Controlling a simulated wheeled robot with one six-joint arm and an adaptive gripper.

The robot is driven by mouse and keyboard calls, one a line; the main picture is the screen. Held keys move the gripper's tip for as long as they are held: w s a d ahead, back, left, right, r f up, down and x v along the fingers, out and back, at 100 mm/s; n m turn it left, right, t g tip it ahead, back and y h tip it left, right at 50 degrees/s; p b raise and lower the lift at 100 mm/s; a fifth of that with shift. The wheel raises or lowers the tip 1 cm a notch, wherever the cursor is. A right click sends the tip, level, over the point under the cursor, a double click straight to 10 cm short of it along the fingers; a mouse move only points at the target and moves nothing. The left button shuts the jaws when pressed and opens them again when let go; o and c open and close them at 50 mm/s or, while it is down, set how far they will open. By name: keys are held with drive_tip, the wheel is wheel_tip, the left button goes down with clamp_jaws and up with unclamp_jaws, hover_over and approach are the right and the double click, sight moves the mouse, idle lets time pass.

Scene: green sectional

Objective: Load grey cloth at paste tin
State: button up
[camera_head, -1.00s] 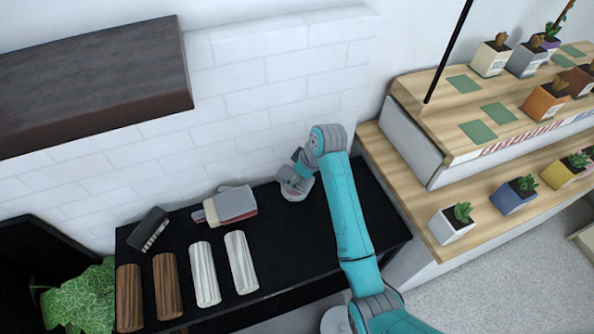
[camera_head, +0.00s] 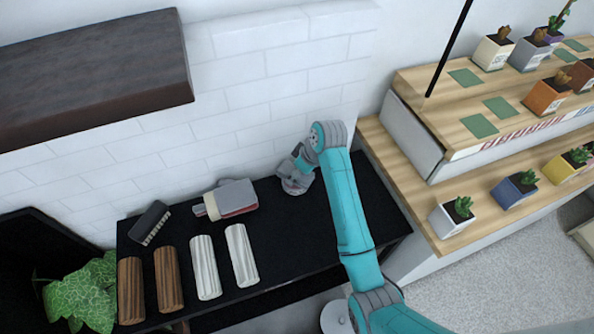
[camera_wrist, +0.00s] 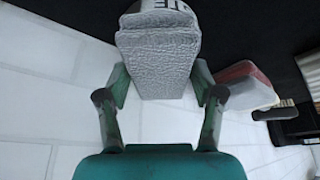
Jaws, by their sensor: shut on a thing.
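The grey cloth (camera_wrist: 157,62) is a folded, rough-textured block between the two fingers of my gripper (camera_wrist: 160,82) in the wrist view. The fingers are shut on its sides. The paste tin (camera_wrist: 160,5) shows just beyond the cloth at the top edge, as a pale rim with a few dark letters; the cloth hides most of it. I cannot tell whether cloth and tin touch. In the head view, the cloth (camera_head: 296,182) shows as a grey shape below my gripper (camera_head: 301,166), at the back right of the black table. The tin cannot be made out there.
A grey and red brush-like thing (camera_head: 232,198) lies left of my gripper, with a dark brush (camera_head: 150,223) beyond. White rolls (camera_head: 241,255) and brown rolls (camera_head: 168,280) line the table front. A wooden plant shelf (camera_head: 440,210) stands right. A white wall is close behind.

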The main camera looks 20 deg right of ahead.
drive_tip(key=shift+f, duration=0.5)
idle(0.8)
drive_tip(key=shift+r, duration=3.5)
drive_tip(key=shift+s, duration=0.1)
